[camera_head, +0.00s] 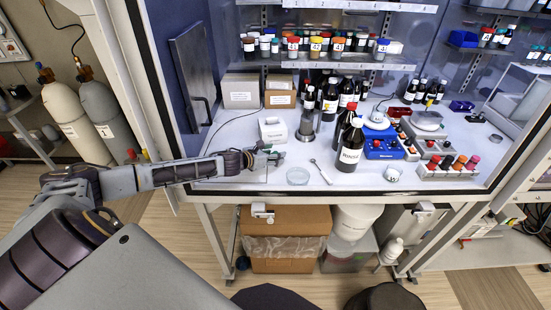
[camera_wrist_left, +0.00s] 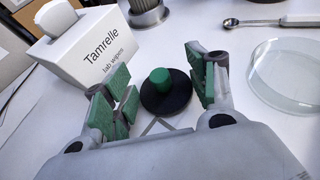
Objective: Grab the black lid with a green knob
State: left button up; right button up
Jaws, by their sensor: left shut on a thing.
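The black lid (camera_wrist_left: 178,101) with its green knob (camera_wrist_left: 160,78) lies between the green-padded fingers of my left gripper (camera_wrist_left: 166,90) in the left wrist view. The gripper is shut on the lid, with one finger on each side of its rim and the knob standing up between them. In the head view my left gripper (camera_head: 266,158) is low over the front left part of the white worktop (camera_head: 225,135); the lid is too small and covered to make out there. My right gripper is not in view.
A white lab wipes box (camera_wrist_left: 92,48) stands just beyond the left finger. A glass dish (camera_wrist_left: 287,75) and a spoon (camera_wrist_left: 258,22) lie to the right. Shelves of bottles hang behind.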

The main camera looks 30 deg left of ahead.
pick_arm(q)
jog(key=shift+r, duration=0.1)
jog(key=shift+r+p, duration=0.65)
jog(key=shift+r, duration=4.25)
jog(key=shift+s, duration=0.1)
